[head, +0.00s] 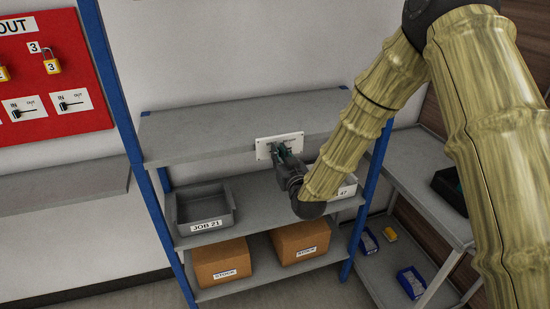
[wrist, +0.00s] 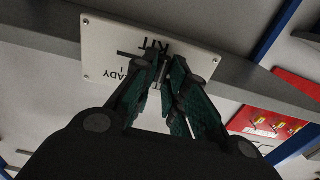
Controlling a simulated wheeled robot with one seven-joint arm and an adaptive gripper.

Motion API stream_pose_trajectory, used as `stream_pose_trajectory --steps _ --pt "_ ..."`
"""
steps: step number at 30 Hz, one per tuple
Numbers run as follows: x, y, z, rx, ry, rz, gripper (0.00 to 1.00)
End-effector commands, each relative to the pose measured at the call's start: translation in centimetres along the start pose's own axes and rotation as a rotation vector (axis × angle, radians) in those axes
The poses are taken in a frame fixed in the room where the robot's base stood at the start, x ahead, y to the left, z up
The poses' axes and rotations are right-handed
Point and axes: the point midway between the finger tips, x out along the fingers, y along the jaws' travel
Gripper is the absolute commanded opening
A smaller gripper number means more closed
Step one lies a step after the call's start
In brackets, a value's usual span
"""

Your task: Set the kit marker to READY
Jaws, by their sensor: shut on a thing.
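The kit marker's white plate (head: 263,150) is fixed to the front edge of the top grey shelf. It also shows upside down in the wrist view (wrist: 100,40), where "KIT" and part of "READY" can be read. My gripper (head: 281,149) is in front of the plate, its dark green fingers closed together at the plate's middle. In the wrist view my gripper (wrist: 162,72) is shut on the marker's small dark handle (wrist: 130,56), part of which sticks out beside the fingers. The fingers hide much of the handle and the rest of the lettering, so its exact setting is unclear.
A grey bin (head: 205,222) labelled JOB 21 stands on the middle shelf, and another bin (head: 346,190) is partly behind my arm. Two cardboard boxes (head: 222,257) sit below. Blue posts (head: 118,100) frame the shelves. A red lock board (head: 50,85) hangs at the left.

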Motion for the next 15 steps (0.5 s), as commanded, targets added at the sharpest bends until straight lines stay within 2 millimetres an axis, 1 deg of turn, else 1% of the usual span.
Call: stream_pose_trajectory --steps 1,3,7,10,15 --pt "0.1 1.0 0.2 -0.001 0.005 0.004 0.0" --pt "0.1 2.2 0.3 -0.001 0.004 0.005 0.0" --pt "0.1 4.2 0.2 -0.001 0.005 0.004 0.0" --pt "0.0 4.8 0.0 0.0 0.003 0.002 0.0" --pt "0.0 5.0 -0.1 0.0 0.003 0.005 0.0"
